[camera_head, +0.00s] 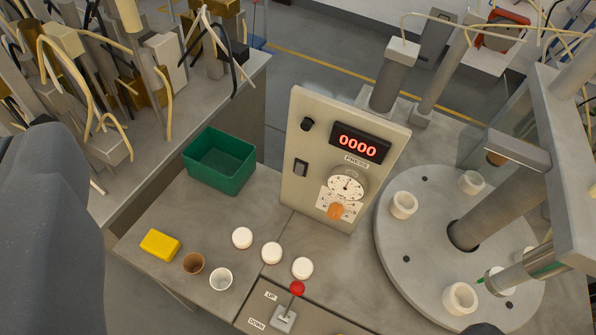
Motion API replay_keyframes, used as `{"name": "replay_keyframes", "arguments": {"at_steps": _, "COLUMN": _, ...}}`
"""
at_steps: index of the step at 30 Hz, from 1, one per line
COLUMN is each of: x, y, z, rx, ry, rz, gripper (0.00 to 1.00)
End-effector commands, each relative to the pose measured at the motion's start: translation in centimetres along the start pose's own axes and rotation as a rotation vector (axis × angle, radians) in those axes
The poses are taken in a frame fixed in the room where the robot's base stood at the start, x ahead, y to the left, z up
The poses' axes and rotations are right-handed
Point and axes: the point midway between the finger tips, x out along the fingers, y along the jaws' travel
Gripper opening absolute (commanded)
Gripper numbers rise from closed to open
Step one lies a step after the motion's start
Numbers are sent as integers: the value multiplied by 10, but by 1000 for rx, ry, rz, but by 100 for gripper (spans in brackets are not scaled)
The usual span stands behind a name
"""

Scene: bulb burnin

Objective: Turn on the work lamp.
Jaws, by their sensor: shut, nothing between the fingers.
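I cannot pick out a work lamp for certain. A beige control panel (310,204) stands upright in the middle, with a lit red display (358,147) reading 0000. On its left side are a round black knob (307,124) and a dark rocker switch (300,168). A white dial (347,186) and an orange knob (336,211) are below the display. A red-tipped lever (297,288) stands at the bottom beside UP and DOWN labels. My gripper does not show; a large dark part, probably mine, fills the left edge.
A round grey turntable (420,245) with white cups and a thick column is at right. A green bin (220,160), yellow block (160,245), brown cup (193,263) and several white round pieces (242,238) are on the bench. Cables and posts crowd the upper left.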

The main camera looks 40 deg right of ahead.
Motion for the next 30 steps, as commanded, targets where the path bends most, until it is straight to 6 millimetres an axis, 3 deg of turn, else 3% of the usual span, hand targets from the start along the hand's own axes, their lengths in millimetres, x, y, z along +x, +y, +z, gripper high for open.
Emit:
{"name": "replay_keyframes", "arguments": {"at_steps": 4, "x": 6, "y": -3, "z": 0, "rx": 21, "ry": 4, "rz": -11, "gripper": 0}}
{"name": "replay_keyframes", "arguments": {"at_steps": 7, "x": 25, "y": -10, "z": 2, "rx": 85, "ry": 17, "rz": -41, "gripper": 0}}
{"name": "replay_keyframes", "arguments": {"at_steps": 17, "x": 138, "y": -37, "z": 25, "rx": 595, "ry": 99, "rz": -151, "gripper": 0}}
{"name": "replay_keyframes", "arguments": {"at_steps": 23, "x": 205, "y": -28, "z": 61, "rx": 939, "ry": 156, "rz": -120, "gripper": 0}}
{"name": "replay_keyframes", "arguments": {"at_steps": 30, "x": 268, "y": 4, "z": 135, "rx": 1302, "ry": 253, "rz": 26, "gripper": 0}}
